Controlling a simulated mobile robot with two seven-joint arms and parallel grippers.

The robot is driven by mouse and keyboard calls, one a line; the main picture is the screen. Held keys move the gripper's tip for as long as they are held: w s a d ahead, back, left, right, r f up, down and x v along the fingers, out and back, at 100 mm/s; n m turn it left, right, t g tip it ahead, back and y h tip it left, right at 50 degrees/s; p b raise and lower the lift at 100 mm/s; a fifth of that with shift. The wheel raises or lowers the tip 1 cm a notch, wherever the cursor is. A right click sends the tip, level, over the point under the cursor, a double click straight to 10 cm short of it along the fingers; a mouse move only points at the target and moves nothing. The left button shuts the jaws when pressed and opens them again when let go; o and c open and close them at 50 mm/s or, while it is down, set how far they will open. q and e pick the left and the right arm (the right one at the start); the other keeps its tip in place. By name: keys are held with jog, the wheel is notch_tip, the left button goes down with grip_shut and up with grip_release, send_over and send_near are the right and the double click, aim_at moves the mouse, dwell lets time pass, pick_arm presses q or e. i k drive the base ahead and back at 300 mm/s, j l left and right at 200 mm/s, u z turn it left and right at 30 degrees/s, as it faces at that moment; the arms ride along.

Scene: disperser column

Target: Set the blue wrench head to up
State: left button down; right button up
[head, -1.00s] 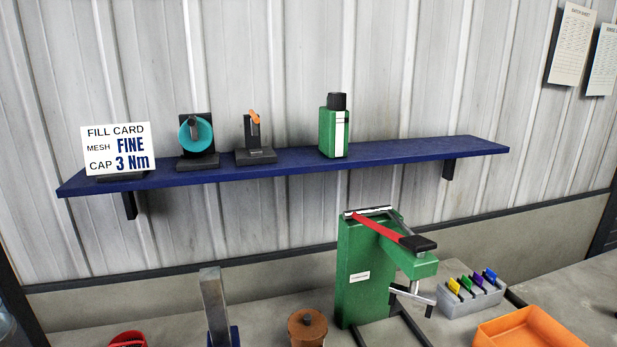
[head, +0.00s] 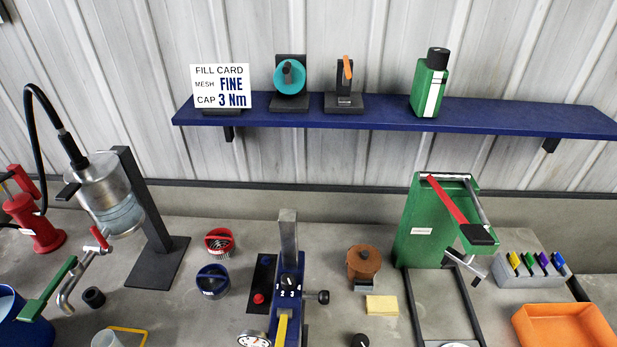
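A blue device (head: 300,322) stands at the bottom middle of the bench. It has a black dial marked with numbers (head: 288,284), a tall grey metal bar (head: 288,232) rising behind it, a dark side knob (head: 323,297) and a yellow bar (head: 282,329) in front. It may be the blue wrench head, but I cannot tell for sure. Its lower part is cut off by the frame. A round blue piece with a dark handle (head: 212,281) lies to its left. Neither of my grippers is in view.
A blue shelf (head: 400,114) holds a fill card (head: 220,87) reading FINE and 3 Nm, a teal disc (head: 290,76) and an orange lever (head: 347,68). A green press (head: 425,225) stands right. A metal column (head: 112,195) and red strainer (head: 219,242) stand left.

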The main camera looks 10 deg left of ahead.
aim_at(293, 299)
jog(key=l+u, duration=0.7)
jog(key=u, duration=0.3)
jog(key=i+l+u, duration=0.1)
jog(key=u, duration=0.25)
jog(key=l+u, duration=0.15)
jog(key=u, duration=0.25)
jog(key=i, duration=0.05)
